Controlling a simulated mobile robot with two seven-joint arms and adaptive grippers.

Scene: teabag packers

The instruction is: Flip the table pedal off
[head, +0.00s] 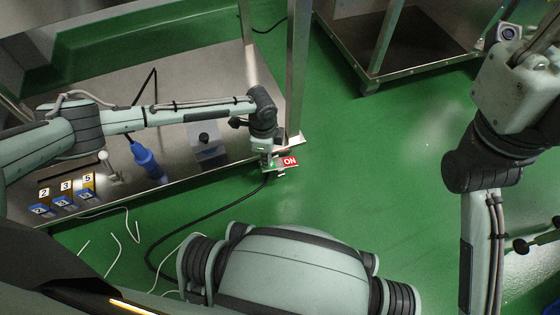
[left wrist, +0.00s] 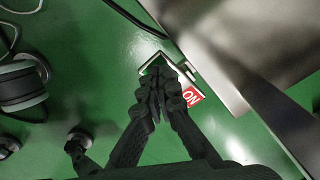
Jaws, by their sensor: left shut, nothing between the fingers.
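The pedal's red ON label (head: 290,161) shows beside the metal table's lower front edge, and it also shows in the left wrist view (left wrist: 192,96). A light metal bracket of the pedal (left wrist: 147,68) frames a patch by the fingertips. My left gripper (head: 267,163) points down right at the pedal, just left of the label. In the left wrist view its fingers (left wrist: 160,76) are together and empty, with the tips over the bracket. They hide part of the pedal, and I cannot tell if they touch it. My right gripper is out of view.
The metal table (head: 225,115) holds a blue tool (head: 148,160), a grey box (head: 207,145) and numbered blue bins (head: 63,200). A black cable (head: 190,226) runs over the green floor to the pedal. A metal cart (head: 400,65) stands at the back; the floor between is clear.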

